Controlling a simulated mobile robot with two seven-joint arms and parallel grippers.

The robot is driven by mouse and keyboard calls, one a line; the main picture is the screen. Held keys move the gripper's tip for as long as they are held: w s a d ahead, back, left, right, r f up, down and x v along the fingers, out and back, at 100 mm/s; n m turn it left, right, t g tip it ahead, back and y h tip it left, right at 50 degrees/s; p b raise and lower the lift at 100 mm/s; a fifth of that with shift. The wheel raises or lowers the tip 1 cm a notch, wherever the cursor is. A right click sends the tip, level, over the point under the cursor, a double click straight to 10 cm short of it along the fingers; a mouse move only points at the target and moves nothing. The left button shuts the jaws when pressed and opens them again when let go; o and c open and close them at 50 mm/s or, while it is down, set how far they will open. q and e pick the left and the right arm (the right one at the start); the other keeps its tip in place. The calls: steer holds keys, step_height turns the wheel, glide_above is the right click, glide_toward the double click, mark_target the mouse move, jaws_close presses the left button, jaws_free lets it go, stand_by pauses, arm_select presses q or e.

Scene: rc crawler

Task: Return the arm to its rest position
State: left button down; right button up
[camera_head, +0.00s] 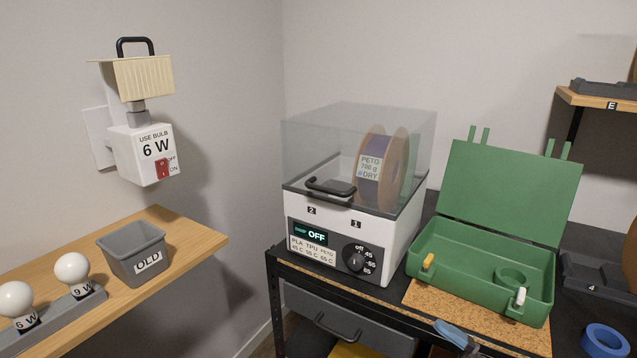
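Neither of my grippers shows clearly in the head view, and no arm is seen reaching in from the left or the right. A blue-grey piece (456,335) shows at the front edge of the table; I cannot tell what it is.
A filament dryer (345,225) with a clear lid and a spool inside reads OFF. An open green case (450,265) stands right of it. At left, a shelf (185,240) holds a grey OLD bin (120,245) and bulbs (72,268) below a wall lamp (145,150). A blue ring (604,338) lies at right.

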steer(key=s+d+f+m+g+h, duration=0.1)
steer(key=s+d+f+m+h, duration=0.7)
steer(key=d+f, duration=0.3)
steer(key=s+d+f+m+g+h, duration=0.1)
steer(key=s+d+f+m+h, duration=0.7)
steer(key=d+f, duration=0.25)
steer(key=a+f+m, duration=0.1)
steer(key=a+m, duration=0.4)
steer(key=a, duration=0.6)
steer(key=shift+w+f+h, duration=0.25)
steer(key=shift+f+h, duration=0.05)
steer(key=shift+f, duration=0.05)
